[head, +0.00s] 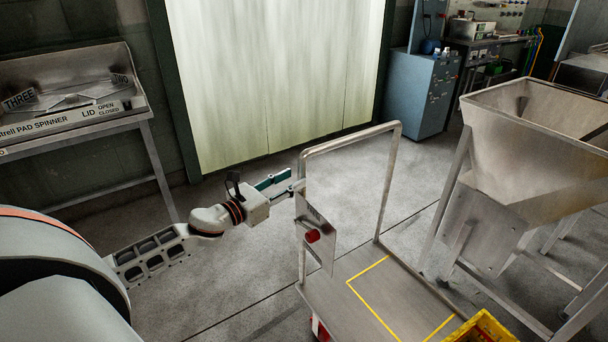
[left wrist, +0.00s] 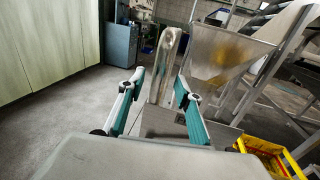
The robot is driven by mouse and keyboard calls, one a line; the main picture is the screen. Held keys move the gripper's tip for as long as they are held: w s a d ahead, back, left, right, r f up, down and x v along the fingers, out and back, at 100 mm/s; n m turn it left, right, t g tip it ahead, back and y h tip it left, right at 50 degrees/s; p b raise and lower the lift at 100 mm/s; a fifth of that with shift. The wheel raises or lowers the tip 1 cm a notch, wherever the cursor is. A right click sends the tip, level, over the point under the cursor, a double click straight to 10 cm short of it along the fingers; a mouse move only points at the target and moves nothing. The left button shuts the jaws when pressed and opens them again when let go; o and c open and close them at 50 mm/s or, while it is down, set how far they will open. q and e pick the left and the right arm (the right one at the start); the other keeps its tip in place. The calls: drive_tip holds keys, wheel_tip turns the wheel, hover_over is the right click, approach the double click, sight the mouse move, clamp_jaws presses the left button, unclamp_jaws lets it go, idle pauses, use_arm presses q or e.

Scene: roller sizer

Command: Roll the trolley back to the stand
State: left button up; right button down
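The trolley (head: 375,285) has a flat metal deck with yellow lines and an upright hoop handle (head: 394,175). A plate with a red button (head: 312,236) is on the handle's near post. My left gripper (head: 287,182) is at the left side of that post, fingers towards it. In the left wrist view, the gripper (left wrist: 160,80) is open, with the handle (left wrist: 166,58) seen edge-on between its fingers; contact cannot be told. Which piece is the stand is unclear; a metal-legged stand with a "PAD SPINNER" panel (head: 75,120) is at the left. My right gripper is out of view.
A yellow crate (head: 482,328) is at the deck's near right end. A steel hopper on legs (head: 545,150) stands close right of the trolley. A blue cabinet (head: 420,95) and workbench are behind. Grey floor (head: 240,265) is clear left of the trolley.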

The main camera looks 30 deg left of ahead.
sight(299, 176)
use_arm(q)
drive_tip(key=shift+w+d, duration=0.25)
drive_tip(key=shift+w, duration=0.95)
drive_tip(key=shift+w+d, duration=0.2)
drive_tip(key=shift+w, duration=0.95)
clamp_jaws()
